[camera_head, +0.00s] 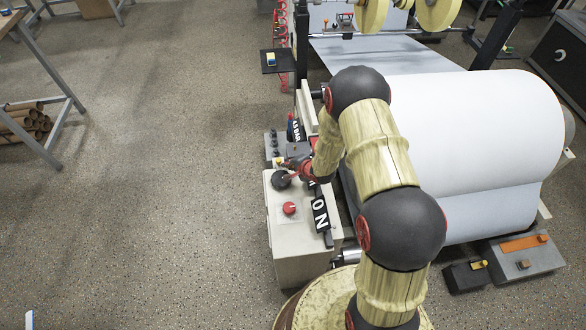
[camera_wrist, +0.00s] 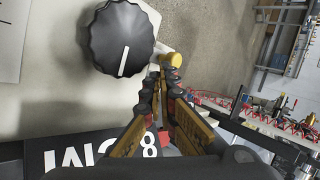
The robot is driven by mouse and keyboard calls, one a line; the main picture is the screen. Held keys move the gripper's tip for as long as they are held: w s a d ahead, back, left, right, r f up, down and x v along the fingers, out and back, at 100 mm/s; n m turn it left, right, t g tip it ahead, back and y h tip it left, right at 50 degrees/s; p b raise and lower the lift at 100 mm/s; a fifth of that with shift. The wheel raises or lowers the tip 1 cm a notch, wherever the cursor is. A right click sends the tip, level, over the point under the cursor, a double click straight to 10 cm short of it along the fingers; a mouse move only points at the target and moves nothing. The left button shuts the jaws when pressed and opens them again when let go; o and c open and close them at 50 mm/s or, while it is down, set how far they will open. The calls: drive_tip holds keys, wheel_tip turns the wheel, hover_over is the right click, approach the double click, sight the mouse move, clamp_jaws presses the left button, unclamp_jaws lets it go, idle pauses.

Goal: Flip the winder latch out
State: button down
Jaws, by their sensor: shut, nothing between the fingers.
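My gripper (camera_head: 293,172) is at the white control box (camera_head: 300,262) on the left side of the paper machine. In the wrist view my gripper (camera_wrist: 159,72) is shut, with its fingertips together and nothing between them. A small yellow-ended part (camera_wrist: 173,60) shows right by the fingertips; I cannot tell if they touch. A black ribbed knob (camera_wrist: 117,42) with a white line is left of the fingers; the same knob (camera_head: 280,180) shows in the head view. I cannot tell which part is the winder latch; my arm hides some of the machine.
The large white paper roll (camera_head: 480,125) is right of my arm. The floor left is clear.

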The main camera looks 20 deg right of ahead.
sight(279, 165)
drive_tip(key=shift+x, duration=0.8)
drive_tip(key=w, duration=0.2)
drive_tip(key=w+p, duration=0.1)
drive_tip(key=shift+w+d, duration=0.15)
drive_tip(key=shift+d, duration=0.15)
drive_tip(key=shift+r, duration=0.1)
